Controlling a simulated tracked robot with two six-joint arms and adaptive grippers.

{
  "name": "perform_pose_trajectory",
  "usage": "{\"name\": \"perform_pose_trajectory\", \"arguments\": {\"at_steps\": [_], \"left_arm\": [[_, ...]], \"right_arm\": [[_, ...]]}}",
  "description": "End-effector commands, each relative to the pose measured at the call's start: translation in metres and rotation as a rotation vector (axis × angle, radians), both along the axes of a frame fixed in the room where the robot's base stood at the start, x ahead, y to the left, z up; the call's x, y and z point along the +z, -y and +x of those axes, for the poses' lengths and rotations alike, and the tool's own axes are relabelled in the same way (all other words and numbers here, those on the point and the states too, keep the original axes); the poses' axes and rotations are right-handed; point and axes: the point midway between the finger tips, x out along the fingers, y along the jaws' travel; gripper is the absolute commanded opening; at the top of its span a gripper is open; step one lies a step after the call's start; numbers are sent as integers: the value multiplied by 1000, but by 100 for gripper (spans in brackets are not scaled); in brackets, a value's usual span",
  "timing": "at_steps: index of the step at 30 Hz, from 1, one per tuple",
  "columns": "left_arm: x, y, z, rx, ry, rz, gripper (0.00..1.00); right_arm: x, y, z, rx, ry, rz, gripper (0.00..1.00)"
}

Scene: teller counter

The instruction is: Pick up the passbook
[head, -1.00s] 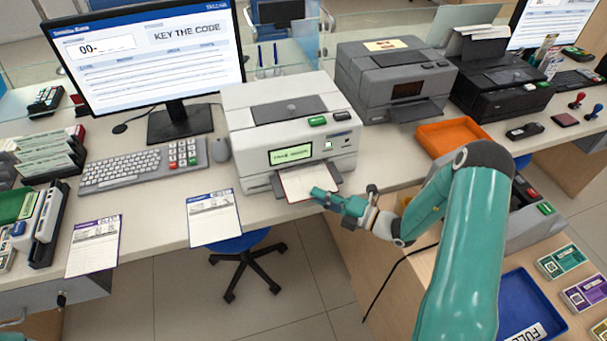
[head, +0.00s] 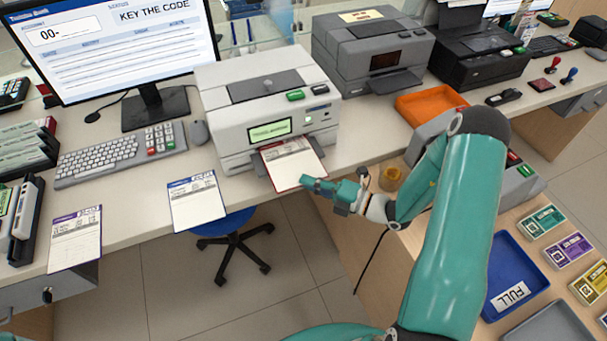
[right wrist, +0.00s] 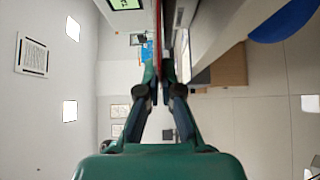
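The passbook (head: 293,164), an open white page with a dark red edge, lies at the front slot of the white printer (head: 268,107). It sticks out past the counter edge, and I cannot tell whether its far end is still inside the slot. My right gripper (head: 312,184) is at its near right corner. In the right wrist view the fingers (right wrist: 164,78) are closed together around the thin red edge of the passbook (right wrist: 157,35), seen edge-on. My left gripper is not in view.
Two printed slips, one blue-headed (head: 196,200) and one purple-headed (head: 76,238), overhang the counter edge at left. A grey printer (head: 370,50) and an orange tray (head: 428,106) stand at right. A blue tray (head: 512,272) is at lower right.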

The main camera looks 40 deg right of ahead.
Motion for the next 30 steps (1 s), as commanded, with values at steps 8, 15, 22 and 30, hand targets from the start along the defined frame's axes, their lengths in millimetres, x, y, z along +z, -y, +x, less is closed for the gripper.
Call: {"name": "perform_pose_trajectory", "arguments": {"at_steps": [8, 15, 22, 30], "left_arm": [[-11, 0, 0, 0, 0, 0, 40], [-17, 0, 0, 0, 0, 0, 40], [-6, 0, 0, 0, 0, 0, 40], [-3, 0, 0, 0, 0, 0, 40]], "right_arm": [[-1, -12, -55, -4, -1, 3, 0], [-1, -22, -96, -4, 0, 1, 0], [2, -29, -124, -3, -3, 3, 0], [1, -32, -135, 0, 2, -1, 0]]}}
